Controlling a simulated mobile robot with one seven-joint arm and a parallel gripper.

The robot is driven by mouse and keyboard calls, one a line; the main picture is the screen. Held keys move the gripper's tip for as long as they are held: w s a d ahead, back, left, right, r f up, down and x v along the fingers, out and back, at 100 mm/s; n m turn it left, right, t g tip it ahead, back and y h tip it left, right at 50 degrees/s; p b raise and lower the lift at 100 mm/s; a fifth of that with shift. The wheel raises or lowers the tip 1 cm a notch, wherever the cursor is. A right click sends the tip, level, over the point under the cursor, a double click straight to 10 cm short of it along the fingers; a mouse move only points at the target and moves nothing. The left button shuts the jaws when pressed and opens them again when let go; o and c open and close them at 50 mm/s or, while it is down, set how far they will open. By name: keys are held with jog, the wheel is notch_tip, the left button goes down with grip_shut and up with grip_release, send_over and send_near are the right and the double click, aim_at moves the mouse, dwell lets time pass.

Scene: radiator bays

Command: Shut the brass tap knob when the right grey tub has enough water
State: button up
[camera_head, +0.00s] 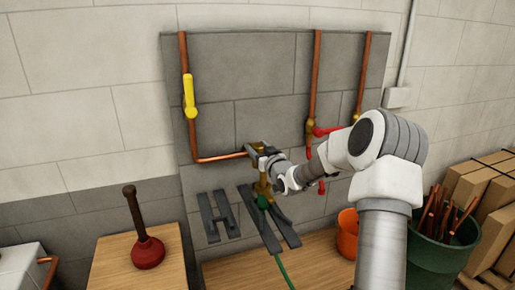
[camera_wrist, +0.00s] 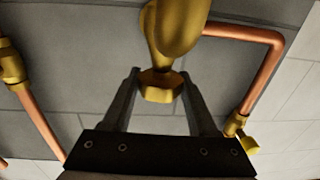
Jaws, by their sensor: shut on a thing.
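The brass tap (camera_head: 263,185) is on the wall at the end of a copper pipe, with a green hose (camera_head: 281,265) running down from it. In the wrist view the brass tap knob (camera_wrist: 160,88) is a small faceted piece below the rounded brass tap body (camera_wrist: 177,28). My gripper (camera_wrist: 158,76) is shut on the knob, one dark finger on each side. In the head view my gripper (camera_head: 264,154) is at the top of the tap and partly covers it. I cannot make out a grey tub or its water level in either view.
A yellow lever valve (camera_head: 189,95) is on the left copper pipe. Red-handled valves (camera_head: 322,131) are right of my gripper. A red plunger (camera_head: 148,252), an orange bucket (camera_head: 347,233) and a green bin (camera_head: 430,252) stand lower down.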

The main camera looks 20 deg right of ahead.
jog(key=c, duration=0.4)
jog(key=shift+f, duration=0.1)
jog(key=h+b, duration=0.1)
jog(key=b, duration=0.1)
jog(key=shift+a+f+m+b, duration=0.1)
jog(key=shift+f+m+b, duration=0.05)
jog(key=shift+m+b, duration=0.2)
jog(key=shift+c, duration=0.2)
jog(key=shift+m+h+b, duration=0.35)
jog(key=shift+h+b, duration=0.15)
jog(key=shift+h, duration=0.1)
jog(key=m+h+b, duration=0.1)
jog(key=h+b, duration=0.1)
jog(key=b, duration=0.1)
jog(key=shift+a+m, duration=0.1)
jog(key=shift+m, duration=0.3)
jog(key=m+g+h+b, duration=0.1)
jog(key=h, duration=0.2)
jog(key=shift+r+m, duration=0.2)
jog(key=shift+m, duration=0.2)
jog(key=shift+m+g+h+p, duration=0.55)
jog(key=shift+m+g+h, duration=0.55)
jog(key=shift+h, duration=0.8)
jog(key=shift+d+m, duration=0.2)
jog(key=shift+m, duration=0.1)
